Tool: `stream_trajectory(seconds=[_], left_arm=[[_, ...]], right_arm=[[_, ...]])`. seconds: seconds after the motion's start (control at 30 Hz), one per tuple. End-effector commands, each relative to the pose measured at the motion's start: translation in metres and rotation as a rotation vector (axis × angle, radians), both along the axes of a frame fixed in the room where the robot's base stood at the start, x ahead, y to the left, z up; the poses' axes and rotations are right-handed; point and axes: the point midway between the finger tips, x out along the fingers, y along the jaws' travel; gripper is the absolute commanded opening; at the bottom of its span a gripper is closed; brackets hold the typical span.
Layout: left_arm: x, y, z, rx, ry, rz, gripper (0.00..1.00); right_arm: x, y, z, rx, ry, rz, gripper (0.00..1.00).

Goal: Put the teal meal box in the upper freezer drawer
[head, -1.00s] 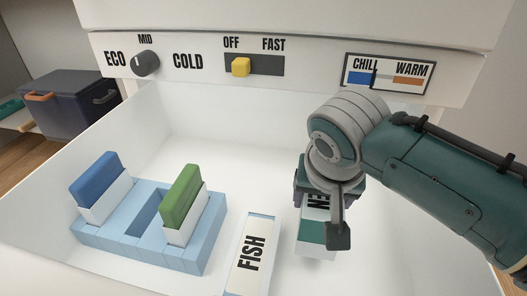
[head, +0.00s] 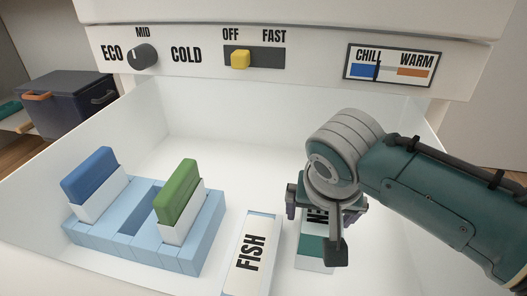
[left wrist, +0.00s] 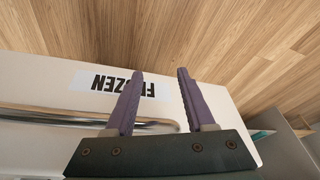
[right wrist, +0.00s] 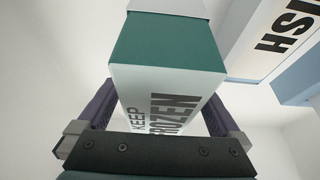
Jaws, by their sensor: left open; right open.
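In the right wrist view the box (right wrist: 168,62) reads KEEP FROZEN and lies between the two spread purple fingers of the gripper (right wrist: 160,112). My left gripper (left wrist: 160,76) is open and empty, by a white front with a FROZEN label (left wrist: 95,82) and a metal handle.
A white FISH box (head: 249,255) stands just left of the meal box. A light blue rack (head: 130,238) holds a blue block (head: 88,174) and a green block (head: 177,190). Behind are a panel with a knob (head: 142,55) and yellow slider (head: 240,58), and a dark cooler (head: 70,98).

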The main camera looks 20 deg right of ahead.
Motion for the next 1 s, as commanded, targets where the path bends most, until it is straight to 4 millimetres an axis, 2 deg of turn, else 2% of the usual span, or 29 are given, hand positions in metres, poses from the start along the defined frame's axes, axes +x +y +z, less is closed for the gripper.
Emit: stream_trajectory(seconds=[0.17, 0.27, 0.5, 0.7, 0.83, 1.0], left_arm=[[0.0, 0.0, 0.002, 0.0, 0.0, 0.0, 0.54], [0.0, 0.0, 0.014, 0.0, 0.0, 0.0, 0.54], [0.0, -0.001, 0.058, -0.003, 0.0, 0.002, 0.54], [0.0, -0.002, 0.081, -0.008, -0.001, 0.006, 0.54], [0.0, -0.003, 0.088, -0.011, 0.0, 0.007, 0.54], [0.0, -0.003, 0.088, -0.011, 0.0, 0.007, 0.54]], right_arm=[[0.0, 0.0, 0.004, 0.0, -0.001, 0.0, 1.0], [-0.003, 0.002, 0.017, 0.0, 0.0, 0.001, 1.0], [-0.02, 0.013, 0.07, 0.002, -0.001, 0.001, 1.0], [-0.033, 0.021, 0.103, 0.002, -0.001, 0.001, 1.0], [-0.037, 0.023, 0.113, 0.001, 0.001, 0.0, 1.0], [-0.039, 0.024, 0.115, 0.0, 0.0, -0.001, 1.0]])
